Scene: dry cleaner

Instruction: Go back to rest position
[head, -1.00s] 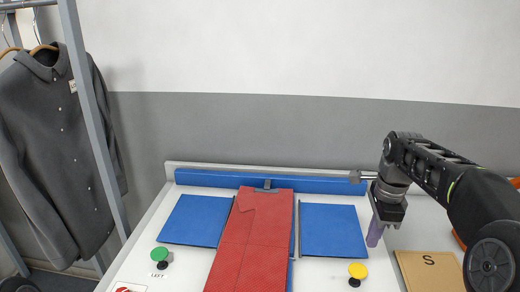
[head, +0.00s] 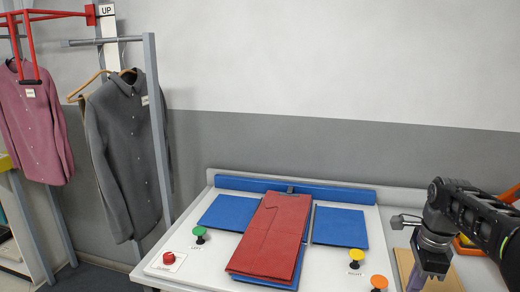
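My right gripper (head: 428,274) comes in from the right edge and points down over the left part of a tan board. A slim purple thing (head: 414,279) shows right at its fingers; the fingertips run close to the bottom edge, and I cannot tell whether they grip it. My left gripper is out of view. A red folded cloth (head: 270,238) lies on the middle of the blue folding board, with a blue left flap (head: 223,212) and a blue right flap (head: 340,227) lying flat beside it.
The white table (head: 205,262) carries a red button (head: 169,258), a green knob (head: 199,231), a yellow knob (head: 356,254) and an orange knob (head: 379,282). A dark grey shirt (head: 125,150) and a pink shirt (head: 36,125) hang at left, near a grey post (head: 157,130).

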